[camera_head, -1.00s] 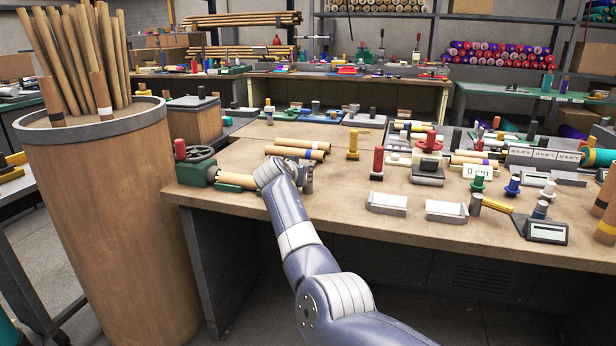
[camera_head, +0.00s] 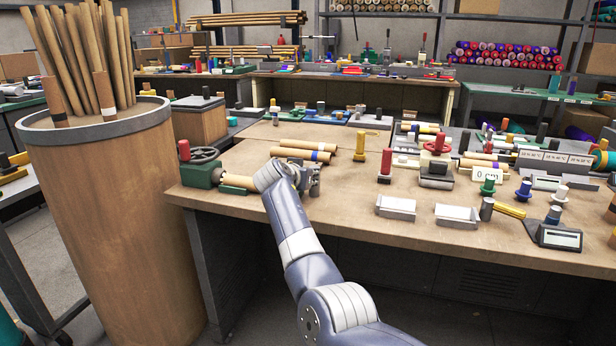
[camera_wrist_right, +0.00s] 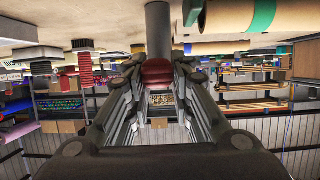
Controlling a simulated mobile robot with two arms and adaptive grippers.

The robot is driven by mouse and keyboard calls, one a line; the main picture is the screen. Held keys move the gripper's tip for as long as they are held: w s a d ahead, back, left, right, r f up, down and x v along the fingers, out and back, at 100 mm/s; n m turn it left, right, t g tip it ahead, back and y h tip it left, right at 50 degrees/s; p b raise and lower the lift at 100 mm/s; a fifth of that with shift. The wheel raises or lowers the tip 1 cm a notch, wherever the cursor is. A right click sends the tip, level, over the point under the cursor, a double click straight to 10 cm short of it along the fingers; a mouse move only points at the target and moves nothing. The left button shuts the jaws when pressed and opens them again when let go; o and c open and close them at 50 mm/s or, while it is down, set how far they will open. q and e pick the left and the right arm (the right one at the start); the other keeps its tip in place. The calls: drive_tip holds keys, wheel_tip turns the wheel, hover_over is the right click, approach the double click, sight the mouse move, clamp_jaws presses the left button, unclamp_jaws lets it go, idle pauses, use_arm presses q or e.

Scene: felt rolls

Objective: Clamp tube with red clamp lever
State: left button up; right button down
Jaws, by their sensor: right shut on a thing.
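My right gripper (camera_head: 312,181) is low over the front left of the workbench, partly hidden by its own wrist. In the right wrist view its fingers (camera_wrist_right: 158,88) are shut on a dark red grip (camera_wrist_right: 157,72) with a grey cylindrical stem (camera_wrist_right: 158,28). I cannot tell from the head view what this grip belongs to. A green clamp fixture (camera_head: 201,173) with a handwheel and an upright red lever (camera_head: 184,150) stands at the bench's left corner. A tan tube (camera_head: 238,181) lies in it, its right end hidden by my wrist. My left gripper is not in view.
Several tan tubes (camera_head: 302,154) lie behind my gripper. A yellow peg (camera_head: 359,143), a red peg (camera_head: 385,164) and two grey trays (camera_head: 396,207) (camera_head: 457,216) are to the right. A large barrel of tubes (camera_head: 105,200) stands left of the bench. The bench between fixture and barrel is narrow.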

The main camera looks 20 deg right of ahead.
drive_tip(key=c, duration=1.4)
unclamp_jaws()
drive_tip(key=shift+w+r, duration=0.1)
drive_tip(key=shift+r, duration=0.05)
drive_tip(key=shift+a, duration=0.15)
drive_tip(key=v, duration=1.1)
drive_tip(key=shift+s+a+r, duration=0.15)
drive_tip(key=shift+s+r, duration=0.05)
drive_tip(key=shift+s, duration=0.15)
